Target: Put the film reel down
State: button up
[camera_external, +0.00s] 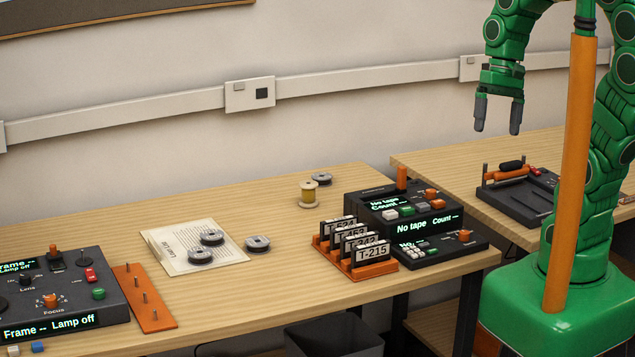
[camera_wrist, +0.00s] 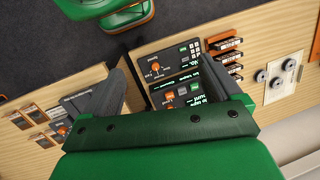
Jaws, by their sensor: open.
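My gripper (camera_external: 497,128) is open, with nothing between its fingers. It hangs high at the upper right, well above the tables, with its fingers pointing down. Two grey film reels, one (camera_external: 212,237) behind the other (camera_external: 200,256), lie flat on a white printed sheet (camera_external: 170,249). A third reel (camera_external: 258,243) lies on the bare wood just right of the sheet. Another grey reel (camera_external: 321,178) lies at the back, behind a yellowish spool (camera_external: 309,193). In the wrist view, some reels (camera_wrist: 276,83) show small at the right, away from my fingers.
A dark tape console (camera_external: 405,205) and an orange rack of labelled boxes (camera_external: 372,270) stand at the table's right. A lamp console (camera_external: 60,295) and an orange pegged plate (camera_external: 145,297) are at the left. A dark bin (camera_external: 335,337) stands below. The table's back left is clear.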

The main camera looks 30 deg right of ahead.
aim_at(262, 240)
jog(key=w+a+m+t+y, duration=0.1)
jog(key=w+a+m+y, duration=0.6)
jog(key=w+a, duration=0.9)
jog(key=w+a+m+t+y, duration=0.1)
jog(key=w+a+m+y, duration=0.3)
jog(key=w+a+m, duration=0.9)
jog(key=a+f+n, duration=0.1)
jog(key=a+f, duration=0.1)
jog(key=f, duration=0.7)
jog(key=w+a+f+n, duration=0.1)
jog(key=f, duration=0.9)
jog(key=w+a+f+n, duration=0.1)
jog(key=a+f, duration=0.1)
jog(key=f, duration=0.8)
jog(key=shift+a, duration=0.3)
jog(key=shift+x, duration=4)
jog(key=shift+c, duration=0.4)
jog(key=shift+r, duration=0.1)
jog(key=c, duration=1.2)
jog(key=shift+o, duration=0.2)
